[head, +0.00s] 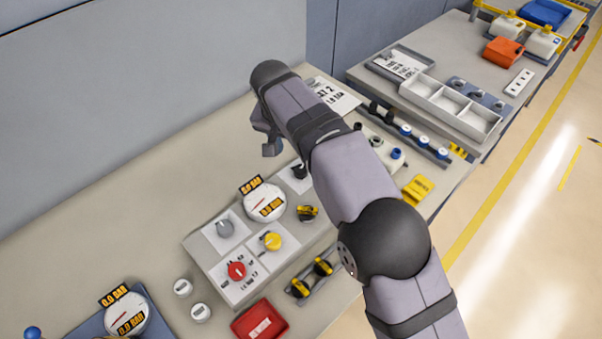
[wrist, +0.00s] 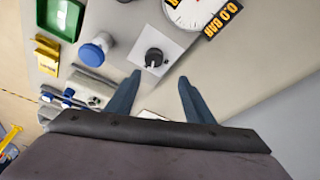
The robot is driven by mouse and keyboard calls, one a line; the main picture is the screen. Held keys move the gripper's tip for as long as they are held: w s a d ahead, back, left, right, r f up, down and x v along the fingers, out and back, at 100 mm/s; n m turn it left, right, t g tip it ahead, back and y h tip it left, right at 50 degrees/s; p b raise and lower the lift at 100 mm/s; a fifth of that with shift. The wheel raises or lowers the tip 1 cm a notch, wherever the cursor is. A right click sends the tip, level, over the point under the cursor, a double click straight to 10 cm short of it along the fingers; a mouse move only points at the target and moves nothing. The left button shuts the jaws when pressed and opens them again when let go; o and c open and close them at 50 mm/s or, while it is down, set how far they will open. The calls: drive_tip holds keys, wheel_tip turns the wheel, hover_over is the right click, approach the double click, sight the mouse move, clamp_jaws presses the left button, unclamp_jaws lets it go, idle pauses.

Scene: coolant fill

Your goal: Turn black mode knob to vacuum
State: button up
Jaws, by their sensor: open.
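The black mode knob (wrist: 154,57) sits on a white square plate (wrist: 143,42) in the wrist view, with a small light mark on its lower side. In the head view the knob (head: 299,172) shows partly, with my arm hiding the right part of its plate. My gripper (wrist: 160,78) is open and empty, its two fingers apart on either side just below the knob in the wrist picture. They do not appear to touch it. In the head view my gripper (head: 269,149) hangs above and left of the knob. The knob's labels cannot be read.
A round gauge (head: 264,203) stands beside the knob. Grey (head: 224,228), yellow (head: 272,240) and red (head: 236,270) knobs sit on the panel nearer the front. A blue-capped part (wrist: 95,51) and a green tray (wrist: 61,17) lie left in the wrist view. The bench's back is clear.

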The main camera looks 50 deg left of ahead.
sight(301, 170)
drive_tip(key=shift+w+d+f+n+g+y+b, duration=0.15)
drive_tip(key=shift+w+d+f+n+y, duration=0.15)
drive_tip(key=shift+f+n, duration=0.8)
drive_tip(key=shift+w+d+f+n+g+y+b, duration=0.1)
drive_tip(key=shift+w+d+f+n+y+b, duration=0.2)
drive_tip(key=shift+f+n, duration=0.8)
drive_tip(key=shift+w+d+f+n+g+y+b, duration=0.15)
drive_tip(key=shift+f+n+y, duration=0.4)
drive_tip(key=shift+f, duration=0.85)
drive_tip(key=shift+s+n, duration=0.1)
drive_tip(key=shift+n, duration=0.15)
drive_tip(key=shift+c, duration=0.3)
drive_tip(key=c, duration=1)
